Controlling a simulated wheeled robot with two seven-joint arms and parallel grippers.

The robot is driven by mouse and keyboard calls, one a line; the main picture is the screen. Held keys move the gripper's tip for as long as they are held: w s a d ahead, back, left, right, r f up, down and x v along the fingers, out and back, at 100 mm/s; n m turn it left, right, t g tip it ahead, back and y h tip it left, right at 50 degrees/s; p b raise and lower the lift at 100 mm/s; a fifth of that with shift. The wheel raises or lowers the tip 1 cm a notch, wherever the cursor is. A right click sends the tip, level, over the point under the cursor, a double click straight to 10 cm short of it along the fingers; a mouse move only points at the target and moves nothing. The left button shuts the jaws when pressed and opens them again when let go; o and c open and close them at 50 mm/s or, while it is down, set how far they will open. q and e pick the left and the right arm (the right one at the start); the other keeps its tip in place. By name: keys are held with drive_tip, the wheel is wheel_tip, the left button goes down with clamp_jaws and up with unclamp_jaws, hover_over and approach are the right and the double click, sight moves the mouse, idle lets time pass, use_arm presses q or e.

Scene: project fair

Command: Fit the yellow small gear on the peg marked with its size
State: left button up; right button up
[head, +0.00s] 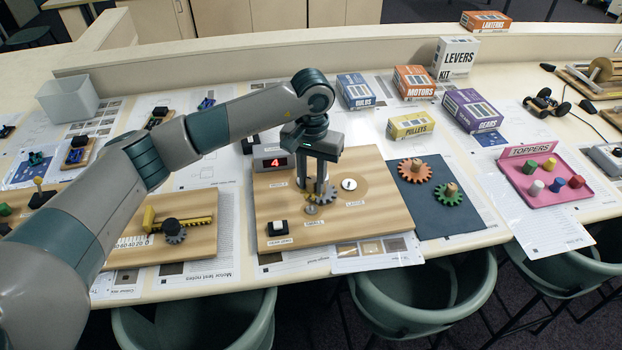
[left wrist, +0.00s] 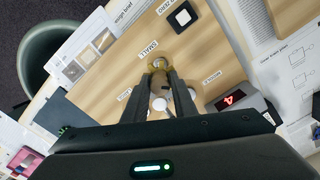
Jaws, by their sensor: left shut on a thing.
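My left gripper (head: 317,190) reaches down over the wooden board (head: 385,200) and is shut on the yellow small gear. The yellow gear (left wrist: 158,67) shows between the fingertips (left wrist: 160,78) in the left wrist view, close to the board label reading SMALL (left wrist: 148,48). The fingers mostly hide it in the head view. Whether it is around the peg or just above it I cannot tell. A grey toothed gear (head: 328,194) sits beside the fingers. A round white-topped part (head: 349,184) stands to the right, above the LARGE label (head: 355,204). My right gripper is not in view.
A red display reading 4 (head: 273,162) stands at the board's back left and a switch (head: 278,228) at its front left. A dark mat with an orange gear (head: 414,171) and a green gear (head: 448,194) lies right. Boxes stand behind; chairs stand in front.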

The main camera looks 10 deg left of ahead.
sight(312, 206)
use_arm(q)
drive_tip(key=shift+f, duration=0.2)
drive_tip(key=shift+f+b, duration=0.5)
drive_tip(key=shift+f, duration=2.2)
drive_tip(key=shift+b, duration=1.3)
drive_tip(key=shift+f+b, duration=0.6)
drive_tip(key=shift+b, duration=0.1)
drive_tip(key=o, duration=0.7)
drive_tip(key=shift+r, duration=0.2)
drive_tip(key=shift+r+p, duration=0.8)
drive_tip(key=shift+r, duration=4.55)
